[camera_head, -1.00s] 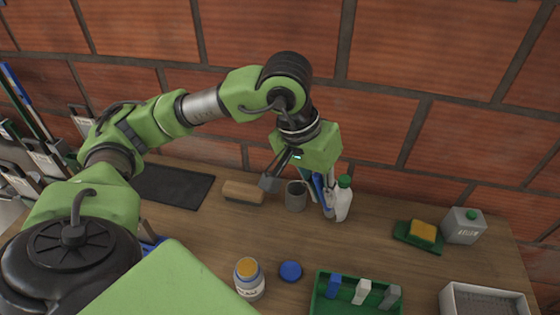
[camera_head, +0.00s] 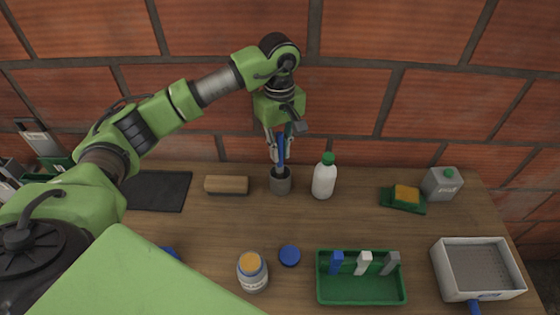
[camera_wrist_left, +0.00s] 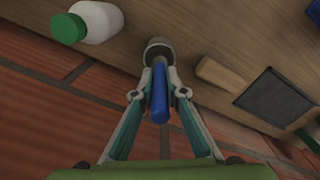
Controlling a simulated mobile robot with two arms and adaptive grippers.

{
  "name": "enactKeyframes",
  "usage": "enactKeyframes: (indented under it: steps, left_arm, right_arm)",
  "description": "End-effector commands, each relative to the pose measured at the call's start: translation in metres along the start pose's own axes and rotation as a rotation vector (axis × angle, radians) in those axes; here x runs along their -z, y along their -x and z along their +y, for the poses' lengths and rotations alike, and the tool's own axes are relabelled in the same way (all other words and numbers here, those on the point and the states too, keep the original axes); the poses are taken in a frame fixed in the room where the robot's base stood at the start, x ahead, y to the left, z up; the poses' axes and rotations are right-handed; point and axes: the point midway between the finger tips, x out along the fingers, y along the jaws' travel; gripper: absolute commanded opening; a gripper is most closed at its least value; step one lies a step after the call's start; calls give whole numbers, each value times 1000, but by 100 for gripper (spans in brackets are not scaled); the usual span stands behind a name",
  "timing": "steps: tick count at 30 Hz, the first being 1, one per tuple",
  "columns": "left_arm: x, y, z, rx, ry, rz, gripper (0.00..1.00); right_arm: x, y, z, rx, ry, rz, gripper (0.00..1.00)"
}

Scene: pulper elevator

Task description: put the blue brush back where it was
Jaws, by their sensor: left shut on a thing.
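The blue brush (camera_head: 281,150) is held nearly upright by my left gripper (camera_head: 279,156) directly over the grey cup (camera_head: 280,184) at the back of the table. Its lower end meets the cup's mouth; how deep it reaches inside is hidden. In the left wrist view, the blue handle (camera_wrist_left: 160,98) lies between the two fingers of my left gripper (camera_wrist_left: 160,90), which are shut on it. The grey cup (camera_wrist_left: 157,48) shows just beyond the handle. My right gripper is not in view.
A white bottle with a green cap (camera_head: 324,178) stands close right of the cup. A wooden block brush (camera_head: 226,185) lies to its left. A green tray (camera_head: 360,290), a jar (camera_head: 252,275) and a blue lid (camera_head: 290,255) are nearer. The brick wall (camera_head: 350,95) rises behind.

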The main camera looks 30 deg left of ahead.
Motion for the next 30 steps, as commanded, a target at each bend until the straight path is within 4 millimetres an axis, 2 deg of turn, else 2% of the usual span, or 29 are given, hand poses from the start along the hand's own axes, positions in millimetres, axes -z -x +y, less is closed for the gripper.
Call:
enactKeyframes:
  steps: [5,12,22,23,24,25,30]
  left_arm:
    - [0,-13,0,1,-1,-1,0]
    - [0,-42,0,0,-2,-2,0]
    - [0,-48,0,-2,-3,0,0]
    - [0,-47,0,-2,-3,0,15]
    - [0,-46,0,-2,-3,0,26]
    - [0,-46,0,-2,-3,0,29]
    - [0,-46,0,-2,-3,0,29]
  right_arm:
    - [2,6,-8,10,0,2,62]
    - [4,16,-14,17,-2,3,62]
    - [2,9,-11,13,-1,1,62]
    - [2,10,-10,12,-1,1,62]
    - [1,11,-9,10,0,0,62]
    - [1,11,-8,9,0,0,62]
    - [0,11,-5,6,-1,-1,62]
